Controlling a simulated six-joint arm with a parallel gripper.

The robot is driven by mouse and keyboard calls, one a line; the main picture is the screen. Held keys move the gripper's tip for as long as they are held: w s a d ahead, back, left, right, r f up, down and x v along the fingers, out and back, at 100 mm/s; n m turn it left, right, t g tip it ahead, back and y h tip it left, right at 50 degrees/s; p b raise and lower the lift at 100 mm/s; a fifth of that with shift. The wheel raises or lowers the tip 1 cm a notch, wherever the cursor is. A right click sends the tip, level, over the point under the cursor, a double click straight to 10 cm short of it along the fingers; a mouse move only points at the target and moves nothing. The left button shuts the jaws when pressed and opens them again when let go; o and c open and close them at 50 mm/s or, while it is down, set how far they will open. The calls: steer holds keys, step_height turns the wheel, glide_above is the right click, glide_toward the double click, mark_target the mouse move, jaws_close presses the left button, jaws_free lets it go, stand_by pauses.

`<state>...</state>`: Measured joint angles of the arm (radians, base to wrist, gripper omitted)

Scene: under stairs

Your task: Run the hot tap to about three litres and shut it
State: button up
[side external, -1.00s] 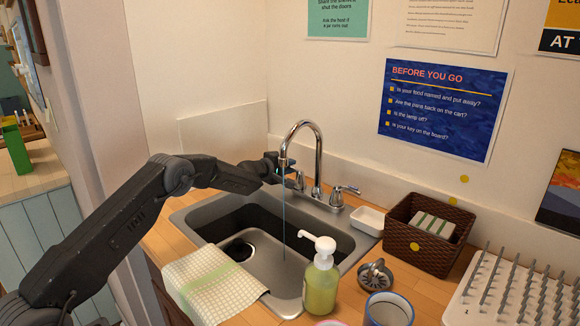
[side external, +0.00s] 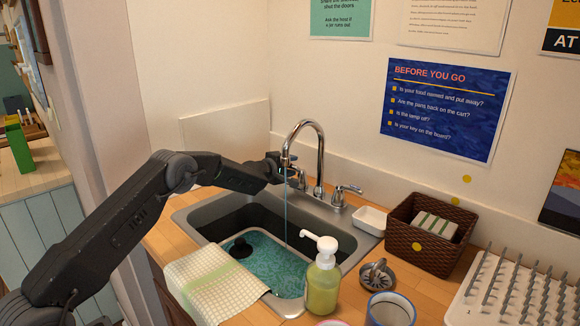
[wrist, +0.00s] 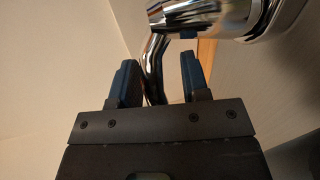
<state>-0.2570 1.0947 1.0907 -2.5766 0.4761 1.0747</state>
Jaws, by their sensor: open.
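The chrome tap (side external: 319,150) arches over the grey sink (side external: 203,218), and a thin stream of water (side external: 286,215) falls from its spout. Teal-looking rippled water (side external: 268,262) covers the basin floor. A dark plug or drain fitting (side external: 239,248) shows at the basin's left. My gripper (side external: 284,167) is at the tap's left handle (side external: 298,181), partly hidden behind the spout. In the wrist view my open gripper (wrist: 157,72) has a chrome lever (wrist: 154,62) between its fingers, with gaps visible. The right handle (side external: 346,190) is free. I see no volume scale.
A green soap bottle (side external: 322,288) stands at the sink's front right corner. A checked cloth (side external: 215,285) hangs over the front left rim. A strainer (side external: 376,274), mug (side external: 390,310), white dish (side external: 368,220), brown basket (side external: 405,240) and peg rack (side external: 480,312) occupy the right counter.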

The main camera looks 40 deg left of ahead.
steer(key=shift+s, duration=0.1)
steer(key=s+r, duration=0.2)
steer(key=s, duration=1.1)
steer(key=shift+s+r, duration=0.2)
steer(key=shift+r, duration=0.15)
steer(key=shift+c, duration=0.3)
steer(key=shift+a, duration=0.15)
steer(key=shift+c, duration=0.7)
steer(key=a+h, duration=0.1)
steer(key=m+h, duration=0.1)
steer(key=a+m+h, duration=0.1)
steer(key=shift+w+a+r, duration=0.3)
steer(key=shift+w+r, duration=0.05)
steer(key=shift+w, duration=0.05)
steer(key=shift+c, duration=0.4)
steer(key=w+d+f+h, duration=0.1)
steer(key=w, duration=0.2)
steer(key=w+d+f+m+h, duration=0.1)
steer(key=w, duration=0.3)
steer(key=w+d+f+g+h, duration=0.1)
steer(key=w+d, duration=0.1)
steer(key=w, duration=0.2)
steer(key=shift+w+f+m, duration=0.1)
steer(key=shift+w+m, duration=0.1)
steer(key=shift+m, duration=0.2)
